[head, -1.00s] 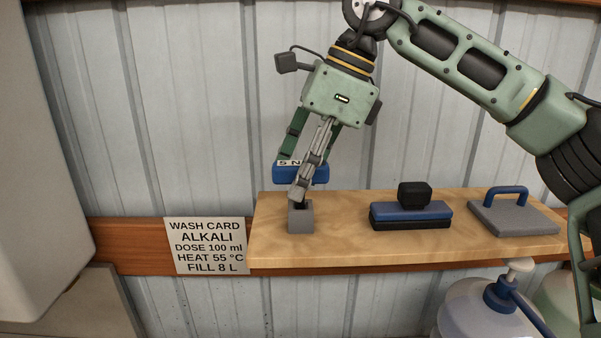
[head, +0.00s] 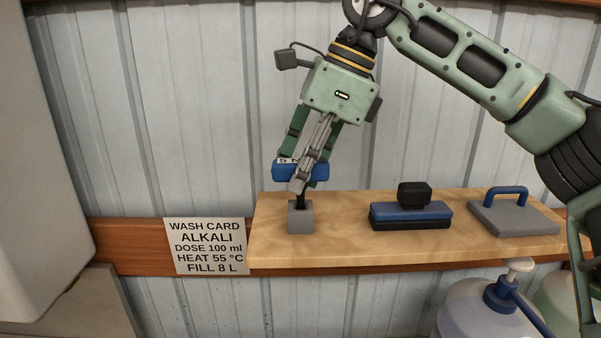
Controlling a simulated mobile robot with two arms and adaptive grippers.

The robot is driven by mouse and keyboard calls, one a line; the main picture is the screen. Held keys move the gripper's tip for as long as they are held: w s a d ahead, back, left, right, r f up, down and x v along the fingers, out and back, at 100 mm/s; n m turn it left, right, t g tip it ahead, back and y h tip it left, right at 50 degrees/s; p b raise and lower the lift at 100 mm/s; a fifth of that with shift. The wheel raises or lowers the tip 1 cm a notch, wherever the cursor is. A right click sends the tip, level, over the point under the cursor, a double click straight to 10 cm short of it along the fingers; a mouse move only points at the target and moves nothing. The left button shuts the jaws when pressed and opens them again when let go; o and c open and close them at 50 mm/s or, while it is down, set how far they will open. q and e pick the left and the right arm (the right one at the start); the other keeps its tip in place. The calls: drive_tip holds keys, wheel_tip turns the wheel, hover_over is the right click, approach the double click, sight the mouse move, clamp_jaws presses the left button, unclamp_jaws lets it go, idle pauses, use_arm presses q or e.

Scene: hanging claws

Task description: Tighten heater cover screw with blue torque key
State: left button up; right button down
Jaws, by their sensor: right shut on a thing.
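The blue torque key (head: 286,173) has a blue handle with a white label reading "5 N" and a dark shaft below it. My right gripper (head: 307,181) is shut on its handle, and its fingers hide part of the handle and label. The shaft points down at a small grey block (head: 300,218) on the wooden shelf. The shaft's lower end meets the top of the block; I cannot tell how deep it sits inside. The heater cover screw is not in view. My left gripper is not in view.
On the wooden shelf (head: 345,247) stand a blue and black block with a black knob (head: 411,215) and a grey plate with a blue handle (head: 513,218). A wash card (head: 206,246) hangs left. Bottles with a blue-collared pump (head: 501,295) stand below right.

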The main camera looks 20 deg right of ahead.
wheel_tip(320, 180, up, 4)
drive_tip(key=shift+f+b, duration=0.1)
drive_tip(key=shift+b, duration=0.55)
drive_tip(key=d+r, duration=0.1)
drive_tip(key=s+d+r, duration=0.1)
drive_tip(key=d, duration=0.1)
drive_tip(key=s+d+r+b, duration=0.1)
drive_tip(key=shift+d, duration=0.4)
drive_tip(key=s+d+r+p, duration=0.2)
drive_tip(key=d+r, duration=0.2)
drive_tip(key=d, duration=0.2)
drive_tip(key=shift+s, duration=0.2)
drive_tip(key=shift+w+f, duration=0.1)
drive_tip(key=c, duration=2.1)
unclamp_jaws()
clamp_jaws()
